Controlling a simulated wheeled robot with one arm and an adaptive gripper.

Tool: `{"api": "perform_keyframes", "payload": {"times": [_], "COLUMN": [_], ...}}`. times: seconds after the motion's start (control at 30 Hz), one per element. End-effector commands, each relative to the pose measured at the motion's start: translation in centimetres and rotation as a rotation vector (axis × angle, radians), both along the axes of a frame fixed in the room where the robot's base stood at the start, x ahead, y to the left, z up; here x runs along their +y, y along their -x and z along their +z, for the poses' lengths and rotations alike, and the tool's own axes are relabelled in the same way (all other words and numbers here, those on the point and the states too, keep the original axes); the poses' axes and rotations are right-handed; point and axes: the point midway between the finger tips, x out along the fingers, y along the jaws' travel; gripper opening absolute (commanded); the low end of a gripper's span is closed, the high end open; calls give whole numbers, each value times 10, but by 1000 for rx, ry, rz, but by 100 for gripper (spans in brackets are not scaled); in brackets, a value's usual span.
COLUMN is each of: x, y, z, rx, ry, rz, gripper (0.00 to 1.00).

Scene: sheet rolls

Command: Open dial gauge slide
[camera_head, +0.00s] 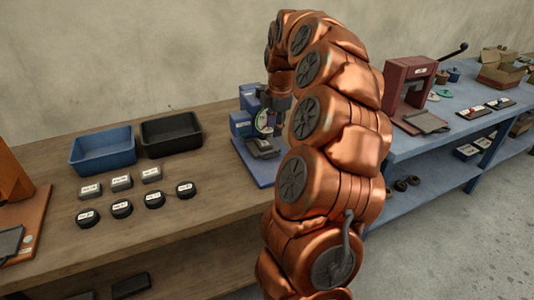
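The blue dial gauge stand (241,124) is on the wooden bench near the middle of the view, with its flat blue base (259,170) on the bench top. A round dial face (262,122) with a greenish rim shows on its front. My gripper (275,112) is at the upper part of the gauge, right beside the dial. My copper-coloured arm arches over from the right and hides the right side of the gauge. The gripper's fingers are small and dark here, so I cannot tell whether they are open or touch the slide.
A blue bin (103,160) and a black bin (171,142) stand at the bench's back left. Labelled grey blocks (121,183) and black round pieces (122,209) lie in front of them. A red press (408,84) stands on the blue bench at right.

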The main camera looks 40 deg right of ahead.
Motion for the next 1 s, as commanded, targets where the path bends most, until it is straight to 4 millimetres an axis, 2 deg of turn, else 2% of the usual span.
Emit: {"api": "perform_keyframes", "payload": {"times": [0.23, 0.7, 1.0], "x": [-6, -9, -11], "y": [-1, -17, -22], "z": [-19, -95, -117], "rx": [5, 4, -1], "ry": [3, 1, 4], "rz": [5, 8, 7], "gripper": [35, 35, 35]}}
